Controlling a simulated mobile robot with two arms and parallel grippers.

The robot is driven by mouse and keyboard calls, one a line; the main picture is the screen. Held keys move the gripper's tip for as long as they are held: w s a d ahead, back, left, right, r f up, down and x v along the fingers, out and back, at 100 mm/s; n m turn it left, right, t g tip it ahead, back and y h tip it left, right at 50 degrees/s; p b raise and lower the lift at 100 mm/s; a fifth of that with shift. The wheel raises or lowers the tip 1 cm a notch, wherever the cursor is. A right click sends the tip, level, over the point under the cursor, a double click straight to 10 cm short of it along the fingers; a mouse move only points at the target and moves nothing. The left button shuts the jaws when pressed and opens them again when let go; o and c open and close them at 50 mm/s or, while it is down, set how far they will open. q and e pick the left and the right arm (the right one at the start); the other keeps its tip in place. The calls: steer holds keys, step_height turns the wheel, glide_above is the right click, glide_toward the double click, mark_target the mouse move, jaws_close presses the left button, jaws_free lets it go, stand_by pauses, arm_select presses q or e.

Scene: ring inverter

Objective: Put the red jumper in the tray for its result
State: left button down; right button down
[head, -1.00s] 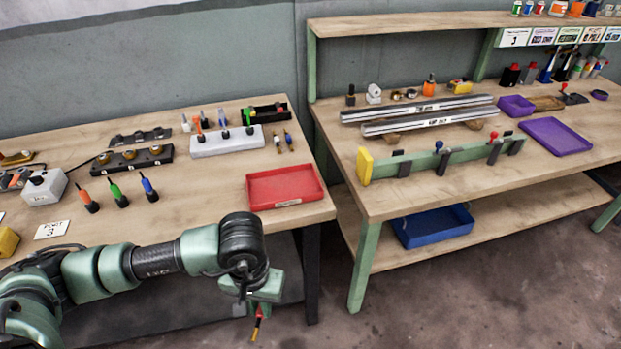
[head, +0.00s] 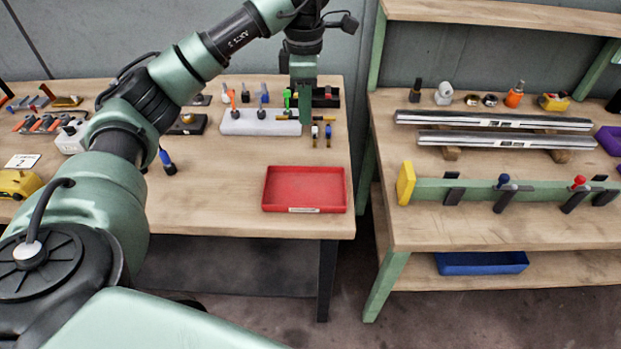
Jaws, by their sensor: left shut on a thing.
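My left gripper (head: 304,110) is over the back of the left bench, shut on a thin jumper (head: 290,118) with brass-coloured ends. The jumper lies level across the jaws, just in front of the white block; its middle is hidden by the gripper, and I cannot tell whether it touches anything. Two other slim jumpers, one with an orange-brown end (head: 315,131) and one with a blue band (head: 328,131), lie close by to the right. An empty red tray (head: 305,189) with a front label sits at the bench's front right. My right gripper is not in view.
A white block (head: 255,124) with several coloured-handled tools stands at the back of the left bench. A blue tray (head: 480,263) sits on the right bench's lower shelf, and a purple one (head: 608,140) is at the right edge.

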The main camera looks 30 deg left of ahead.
arm_select(q)
steer(key=p, duration=0.2)
glide_above(305, 182)
step_height(305, 182, down, 14)
steer(key=shift+r, duration=0.1)
step_height(305, 182, down, 5)
steer(key=shift+r+p, duration=0.1)
steer(key=shift+p, duration=0.6)
steer(key=shift+f, duration=0.2)
steer(key=c, duration=1.7)
jaws_free()
steer(key=shift+f, duration=0.1)
steer(key=shift+c, duration=0.2)
steer(key=shift+o, duration=0.3)
